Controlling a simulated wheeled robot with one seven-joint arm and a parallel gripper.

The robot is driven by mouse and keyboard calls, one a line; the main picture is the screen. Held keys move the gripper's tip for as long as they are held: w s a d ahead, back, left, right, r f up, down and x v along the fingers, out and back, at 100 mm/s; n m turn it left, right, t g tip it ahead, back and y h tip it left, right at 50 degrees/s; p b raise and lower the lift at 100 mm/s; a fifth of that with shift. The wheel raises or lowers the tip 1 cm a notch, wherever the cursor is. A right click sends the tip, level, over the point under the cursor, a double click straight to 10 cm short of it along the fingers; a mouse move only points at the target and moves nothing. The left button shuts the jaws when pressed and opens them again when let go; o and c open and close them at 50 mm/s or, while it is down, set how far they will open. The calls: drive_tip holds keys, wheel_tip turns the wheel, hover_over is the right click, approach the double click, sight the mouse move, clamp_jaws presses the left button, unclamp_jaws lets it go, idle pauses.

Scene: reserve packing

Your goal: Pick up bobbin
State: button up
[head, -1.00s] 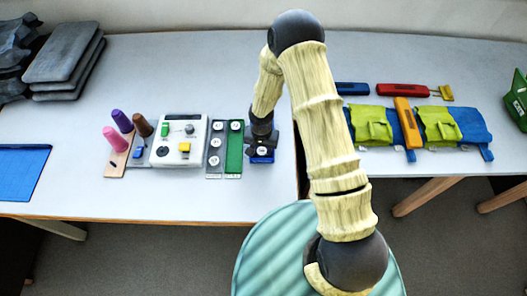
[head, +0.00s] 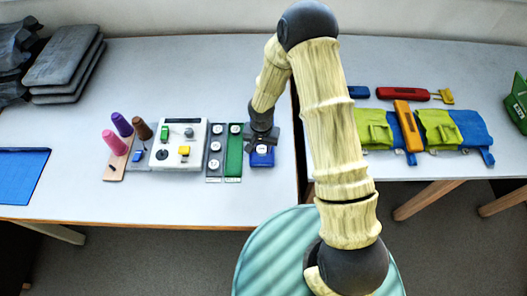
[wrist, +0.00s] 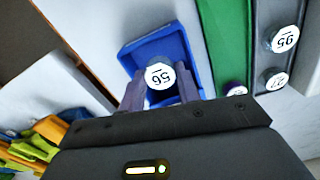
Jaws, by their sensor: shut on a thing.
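The bobbin (wrist: 160,74) has a white numbered top and a dark rim. It is at a small blue tray (wrist: 127,58), which also shows in the head view (head: 262,160). My gripper (wrist: 161,90) is shut on the bobbin, with one finger on each side of it. In the head view my gripper (head: 262,142) is over the tray near the table's right edge. I cannot tell whether the bobbin is clear of the tray floor.
A green strip tray (head: 234,160) and a grey strip tray (head: 215,171) with more bobbins stand just left. Beyond are a white control panel (head: 166,133) and thread cones (head: 115,143). A gap separates this table from the right one, which holds blue and green pouches (head: 440,130).

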wheel_tip(320, 180, up, 6)
drive_tip(key=shift+r+b, duration=0.15)
drive_tip(key=shift+b, duration=0.15)
idle(0.4)
drive_tip(key=w+d+f+n, duration=0.1)
drive_tip(key=d+f, duration=0.3)
drive_tip(key=d, duration=0.3)
drive_tip(key=w+d+f+n, duration=0.1)
drive_tip(key=d+f, duration=0.3)
drive_tip(key=d, duration=0.3)
drive_tip(key=shift+n, duration=0.3)
drive_tip(key=shift+d, duration=0.15)
